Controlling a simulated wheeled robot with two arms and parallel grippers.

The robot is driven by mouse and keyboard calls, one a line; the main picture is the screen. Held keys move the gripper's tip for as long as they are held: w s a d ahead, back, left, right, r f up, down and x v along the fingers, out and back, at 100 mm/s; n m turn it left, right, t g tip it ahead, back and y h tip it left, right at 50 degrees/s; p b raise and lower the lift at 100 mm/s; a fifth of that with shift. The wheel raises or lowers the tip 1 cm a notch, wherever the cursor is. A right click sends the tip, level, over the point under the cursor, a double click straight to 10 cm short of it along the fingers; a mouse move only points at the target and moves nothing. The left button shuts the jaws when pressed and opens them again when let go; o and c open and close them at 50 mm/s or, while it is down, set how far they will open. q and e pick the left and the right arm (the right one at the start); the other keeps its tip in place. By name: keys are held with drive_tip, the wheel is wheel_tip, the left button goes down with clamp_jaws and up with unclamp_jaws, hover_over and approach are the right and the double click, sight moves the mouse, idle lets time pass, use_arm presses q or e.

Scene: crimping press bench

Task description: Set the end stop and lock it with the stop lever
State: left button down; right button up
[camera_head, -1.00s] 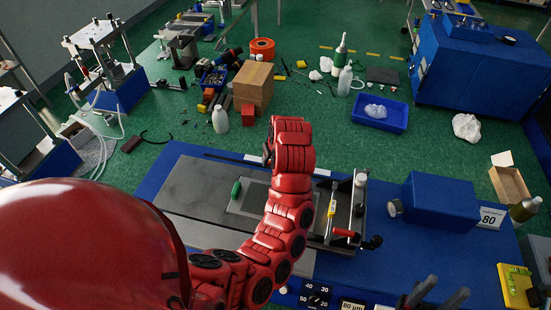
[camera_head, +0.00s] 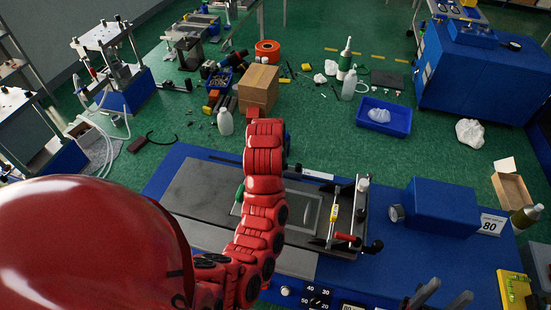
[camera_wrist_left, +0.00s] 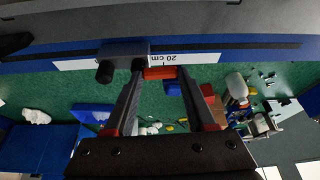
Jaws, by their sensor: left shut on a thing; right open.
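In the left wrist view a grey end stop block (camera_wrist_left: 126,50) with a black knob (camera_wrist_left: 105,71) sits on a rail by a white scale marked 20 cm (camera_wrist_left: 190,58). A red piece, apparently the stop lever (camera_wrist_left: 160,73), sticks out beside the block. My left gripper (camera_wrist_left: 161,70) is shut on this red piece, between its fingertips. In the head view my left arm reaches over the press bed, and its wrist hides the end stop and fingers. My right gripper (camera_head: 441,295) is open and empty at the bottom right, over the blue bench.
The press bed (camera_head: 203,188) carries a green piece (camera_head: 240,191), partly behind my left arm. A clamp frame with a red handle (camera_head: 347,238) stands to its right, then a gauge (camera_head: 397,213) and blue housing (camera_head: 440,205). A cardboard box (camera_head: 258,88) stands beyond the bench.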

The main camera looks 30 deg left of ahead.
idle(0.3)
use_arm(q)
drive_tip(key=shift+c, duration=1.1)
unclamp_jaws()
drive_tip(key=p+v, duration=0.4)
drive_tip(key=v, duration=1.3)
drive_tip(key=shift+r+p, duration=0.2)
drive_tip(key=shift+p, duration=0.15)
